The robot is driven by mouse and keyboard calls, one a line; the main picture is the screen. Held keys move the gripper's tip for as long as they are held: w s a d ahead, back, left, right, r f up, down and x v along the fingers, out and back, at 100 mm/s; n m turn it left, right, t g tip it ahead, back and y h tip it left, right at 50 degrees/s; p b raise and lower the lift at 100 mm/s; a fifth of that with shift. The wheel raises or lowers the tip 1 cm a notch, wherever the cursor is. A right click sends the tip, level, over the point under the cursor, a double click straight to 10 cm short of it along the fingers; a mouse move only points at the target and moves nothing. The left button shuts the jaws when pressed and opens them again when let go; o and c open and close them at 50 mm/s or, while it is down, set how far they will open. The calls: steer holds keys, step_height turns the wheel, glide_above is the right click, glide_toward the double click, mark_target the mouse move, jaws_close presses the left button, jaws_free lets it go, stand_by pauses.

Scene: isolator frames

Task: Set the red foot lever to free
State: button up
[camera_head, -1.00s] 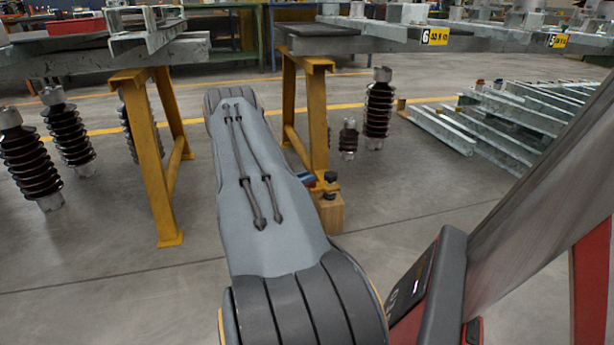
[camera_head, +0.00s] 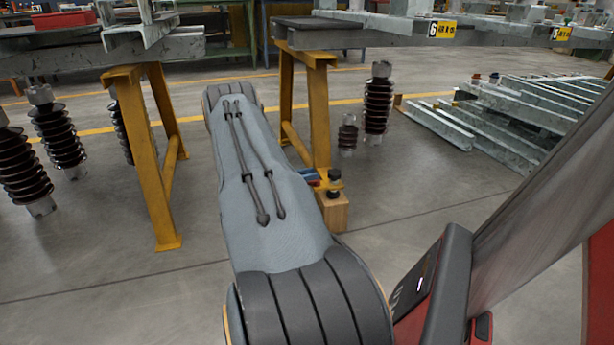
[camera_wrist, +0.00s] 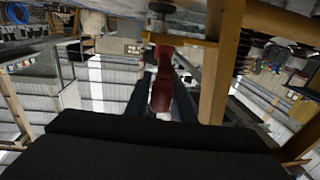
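A red lever-like part (camera_wrist: 162,92) shows in the middle of the wrist view, below a yellow steel member. My gripper (camera_wrist: 161,88) shows there as two dark fingers, apart, one on each side of the red part. I cannot tell whether they touch it. In the head view a small red and blue part (camera_head: 310,177) shows at the foot of the right yellow trestle, partly behind my arm. It is too small to tell its setting.
A wooden block (camera_head: 333,214) stands by the right yellow trestle (camera_head: 319,115). The left trestle (camera_head: 150,165) stands beside my arm. Dark ribbed insulators (camera_head: 378,105) stand on the floor. Steel bars (camera_head: 520,110) lie at right. Grey floor between is clear.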

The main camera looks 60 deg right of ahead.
steer(key=shift+o, duration=1.4)
steer(key=shift+s, duration=0.1)
steer(key=p+v, duration=0.2)
steer(key=v, duration=0.6)
steer(key=shift+p, duration=0.35)
